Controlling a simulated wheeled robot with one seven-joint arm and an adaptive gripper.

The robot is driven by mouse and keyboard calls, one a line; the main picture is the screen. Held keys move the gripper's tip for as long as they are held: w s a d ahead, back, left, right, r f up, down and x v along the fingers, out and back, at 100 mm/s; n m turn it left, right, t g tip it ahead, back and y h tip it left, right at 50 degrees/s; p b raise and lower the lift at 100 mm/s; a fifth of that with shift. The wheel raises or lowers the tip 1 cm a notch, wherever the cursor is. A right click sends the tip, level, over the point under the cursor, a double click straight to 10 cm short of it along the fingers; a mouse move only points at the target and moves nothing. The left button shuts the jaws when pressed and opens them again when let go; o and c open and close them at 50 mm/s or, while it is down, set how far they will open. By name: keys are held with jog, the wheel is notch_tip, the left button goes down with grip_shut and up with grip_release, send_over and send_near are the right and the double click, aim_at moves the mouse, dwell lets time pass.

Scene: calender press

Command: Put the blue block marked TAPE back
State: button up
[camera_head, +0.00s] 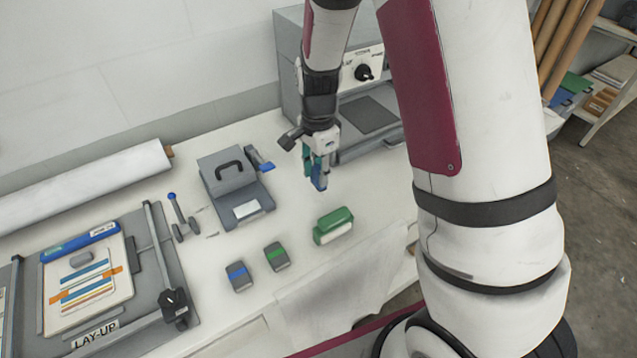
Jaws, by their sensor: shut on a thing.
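My gripper (318,165) points down above the white bench, in front of the grey press.
The grey press (291,66) stands behind my gripper. A green-and-white block (333,226) and two grey blocks with blue (238,276) and green (276,256) bands lie nearer. A handled grey unit (229,172), a roller (178,218) and the LAY-UP board (150,315) stand left.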

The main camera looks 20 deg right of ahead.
aim_at(318, 169)
jog(key=shift+f, duration=2.05)
jog(key=o, duration=1)
jog(key=shift+f, duration=0.15)
jog(key=shift+o, duration=0.2)
notch_tip(318, 169, up, 12)
jog(key=shift+r+b, duration=0.15)
jog(key=shift+b, duration=0.2)
jog(key=s+r+n+t, duration=0.5)
jog(key=s+r+n, duration=1)
jog(key=s+r, duration=0.3)
jog(key=shift+s+r+n+t, duration=0.15)
jog(key=shift+s+n+t, duration=0.2)
jog(key=shift+s, duration=0.9)
